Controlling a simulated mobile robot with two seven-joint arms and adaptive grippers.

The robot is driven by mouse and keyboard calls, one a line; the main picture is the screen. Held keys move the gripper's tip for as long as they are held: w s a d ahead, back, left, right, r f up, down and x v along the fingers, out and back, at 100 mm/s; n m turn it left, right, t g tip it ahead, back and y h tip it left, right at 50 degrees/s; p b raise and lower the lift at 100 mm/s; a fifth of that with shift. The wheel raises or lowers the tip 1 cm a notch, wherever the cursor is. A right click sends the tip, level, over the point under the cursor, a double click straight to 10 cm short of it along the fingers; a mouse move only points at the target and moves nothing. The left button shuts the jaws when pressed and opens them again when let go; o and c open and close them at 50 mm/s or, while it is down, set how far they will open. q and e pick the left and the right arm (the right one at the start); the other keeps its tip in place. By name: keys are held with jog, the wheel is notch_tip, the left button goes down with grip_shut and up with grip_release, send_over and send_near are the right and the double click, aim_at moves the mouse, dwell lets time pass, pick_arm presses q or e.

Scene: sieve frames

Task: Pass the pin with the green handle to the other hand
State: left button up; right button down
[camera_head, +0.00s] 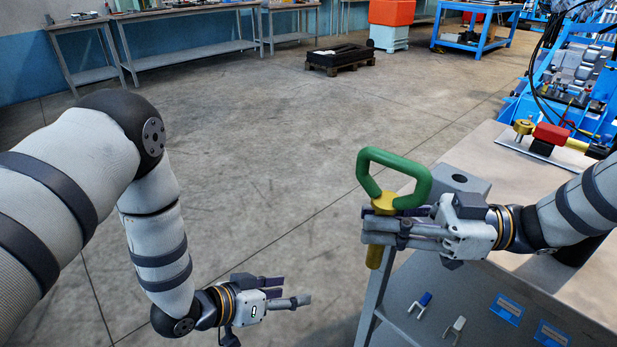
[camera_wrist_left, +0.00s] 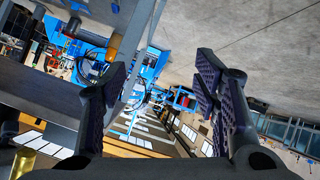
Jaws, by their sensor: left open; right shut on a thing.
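The pin has a green loop handle (camera_head: 394,172) and a yellow shaft (camera_head: 375,256). It is roughly upright in the head view, handle on top. My right gripper (camera_head: 382,228) is shut on the yellow shaft just below the handle, and its fingers hide part of the shaft. My left gripper (camera_head: 288,291) is open and empty, lower and to the left of the pin, with a clear gap between them. Its two spread fingers show in the left wrist view (camera_wrist_left: 165,100) with nothing between them.
A table (camera_head: 495,168) stands at the right, under my right arm, with a grey block (camera_head: 464,181) and a red and yellow part (camera_head: 550,134) on top. Its lower shelf holds small clips (camera_head: 424,300) and blue labels (camera_head: 507,309). Open floor lies between my arms.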

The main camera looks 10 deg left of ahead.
jog(key=shift+r, duration=0.1)
pick_arm(q)
jog(key=w+d+r+m+g+h, duration=0.1)
jog(key=w+d+r+m+h, duration=0.15)
jog(key=r, duration=0.35)
jog(key=w+d+r+m+h, duration=0.1)
jog(key=w+r+m+h, duration=0.1)
jog(key=r+m+h, duration=0.3)
jog(key=w+d+r+m+g+h, duration=0.1)
jog(key=w+d+r+h, duration=0.15)
jog(key=r, duration=0.45)
jog(key=m+g, duration=0.9)
jog(key=g, duration=0.2)
send_near(391, 200)
jog(key=a, duration=0.2)
jog(key=x, duration=1.2)
jog(key=shift+w+f, duration=0.25)
grip_shut()
pick_arm(e)
jog(key=c, duration=1.4)
grip_release()
